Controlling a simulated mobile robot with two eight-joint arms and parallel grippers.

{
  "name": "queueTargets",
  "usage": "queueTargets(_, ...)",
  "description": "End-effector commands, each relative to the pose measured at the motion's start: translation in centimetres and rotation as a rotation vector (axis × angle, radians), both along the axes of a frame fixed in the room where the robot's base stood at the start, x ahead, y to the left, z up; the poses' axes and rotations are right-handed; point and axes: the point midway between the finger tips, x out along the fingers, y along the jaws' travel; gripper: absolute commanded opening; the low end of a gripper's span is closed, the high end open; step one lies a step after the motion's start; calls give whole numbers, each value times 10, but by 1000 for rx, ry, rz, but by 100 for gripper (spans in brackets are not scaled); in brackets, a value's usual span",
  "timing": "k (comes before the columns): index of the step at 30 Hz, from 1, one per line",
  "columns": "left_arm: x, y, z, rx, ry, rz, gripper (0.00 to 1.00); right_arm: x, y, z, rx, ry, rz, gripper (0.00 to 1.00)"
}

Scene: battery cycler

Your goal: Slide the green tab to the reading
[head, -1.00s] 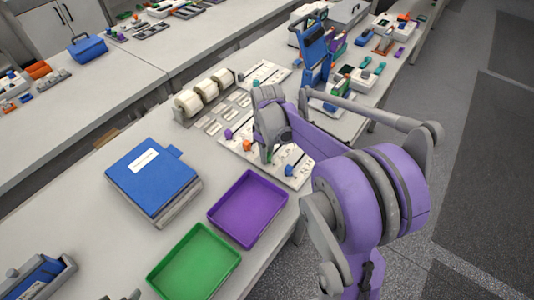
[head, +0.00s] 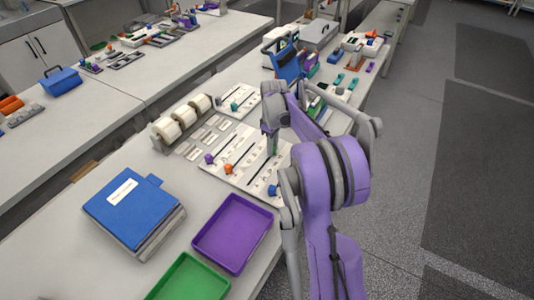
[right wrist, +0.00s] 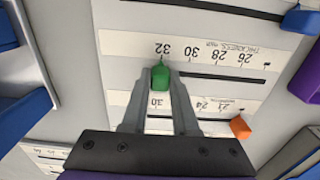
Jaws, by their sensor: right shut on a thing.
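The green tab (right wrist: 160,78) sits on a slotted scale strip (right wrist: 205,50) labelled thickness in mm, with its pointed end close to the 32 mark. The printing appears upside down in the right wrist view. My right gripper (right wrist: 161,90) is shut on the tab, one finger on each side. In the head view my right gripper (head: 272,150) reaches down onto the white slider board (head: 235,170), and its arm hides part of the board. My left gripper is not in view.
An orange tab (right wrist: 240,127) and a blue tab (right wrist: 301,20) are on neighbouring strips. A purple tab (head: 209,158) is at the board's left. A purple tray (head: 232,233), green tray (head: 190,280), blue binder (head: 130,205) and white rolls (head: 187,117) share the bench.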

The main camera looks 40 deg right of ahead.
Motion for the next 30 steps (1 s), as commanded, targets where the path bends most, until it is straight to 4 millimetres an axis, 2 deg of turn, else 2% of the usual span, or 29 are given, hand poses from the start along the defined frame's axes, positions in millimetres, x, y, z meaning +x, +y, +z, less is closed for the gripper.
queueTargets(7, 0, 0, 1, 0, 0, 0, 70, 1, -5, 2, -10, -7, -4, 0)
queueTargets(8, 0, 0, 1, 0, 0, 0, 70, 1, -5, 2, -10, -7, -4, 33)
queueTargets(12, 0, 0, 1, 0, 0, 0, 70, 1, -4, 2, -9, -7, -3, 57)
queueTargets(23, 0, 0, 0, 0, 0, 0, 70, 1, -3, 5, -7, -4, -3, 57)
queueTargets(26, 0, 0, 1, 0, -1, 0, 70, 1, -3, 17, -6, -4, -3, 57)
queueTargets(30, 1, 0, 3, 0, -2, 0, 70, 1, -3, 44, -7, -4, -3, 57)
